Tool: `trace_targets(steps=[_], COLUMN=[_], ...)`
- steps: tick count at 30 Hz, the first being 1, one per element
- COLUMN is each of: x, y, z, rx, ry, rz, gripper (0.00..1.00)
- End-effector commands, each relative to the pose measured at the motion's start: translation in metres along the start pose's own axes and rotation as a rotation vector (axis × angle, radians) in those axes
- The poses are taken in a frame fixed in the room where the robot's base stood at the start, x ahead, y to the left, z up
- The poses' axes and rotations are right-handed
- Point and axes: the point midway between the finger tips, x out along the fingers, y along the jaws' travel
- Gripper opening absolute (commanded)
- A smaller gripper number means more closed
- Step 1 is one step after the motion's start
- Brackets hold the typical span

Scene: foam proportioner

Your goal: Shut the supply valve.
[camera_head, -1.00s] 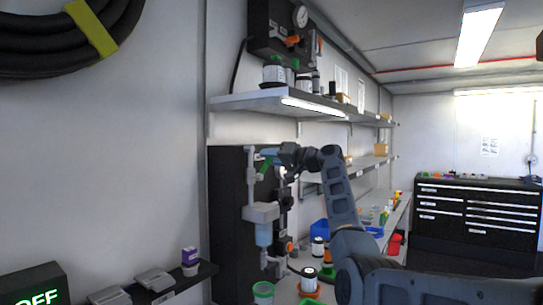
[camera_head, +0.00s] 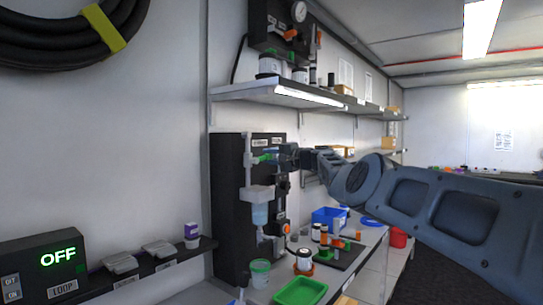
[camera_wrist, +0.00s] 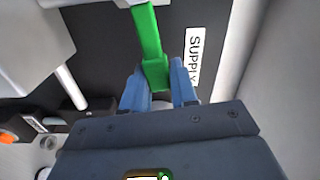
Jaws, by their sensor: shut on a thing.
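The supply valve's green handle (camera_wrist: 148,38) runs down from the top of the wrist view to between my fingers. A white label reading SUPPLY (camera_wrist: 193,57) is on the dark panel just right of it. My gripper (camera_wrist: 158,82) has its two blue fingers shut on the handle's end. In the head view the green handle (camera_head: 264,158) lies about level at the upper part of the black panel (camera_head: 226,210), with my gripper (camera_head: 275,155) at its right end. The valve body is mostly hidden.
A grey-white block with a clear bluish cylinder (camera_head: 260,213) hangs below the valve. A shelf (camera_head: 270,93) with jars is above. A green tray (camera_head: 300,291), a blue bin (camera_head: 328,217) and bottles stand on the bench. An OFF display (camera_head: 58,258) is at lower left.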

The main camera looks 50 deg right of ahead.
Motion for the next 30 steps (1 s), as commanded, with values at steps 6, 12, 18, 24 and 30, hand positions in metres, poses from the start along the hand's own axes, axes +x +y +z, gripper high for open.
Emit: trace_targets(steps=[6,12,18,24,30], x=[0.0,-0.001,-0.001,-0.001,-0.001], y=[0.01,0.013,0.014,0.015,0.014], z=[0.0,0.001,0.0,0.0,0.0], rx=[0.091,0.13,0.138,0.138,0.138], ry=[0.001,0.002,0.002,0.003,0.002], rz=[0.003,0.004,0.004,0.005,0.004], gripper=[0.0,0.0,0.0,0.0,0.43])
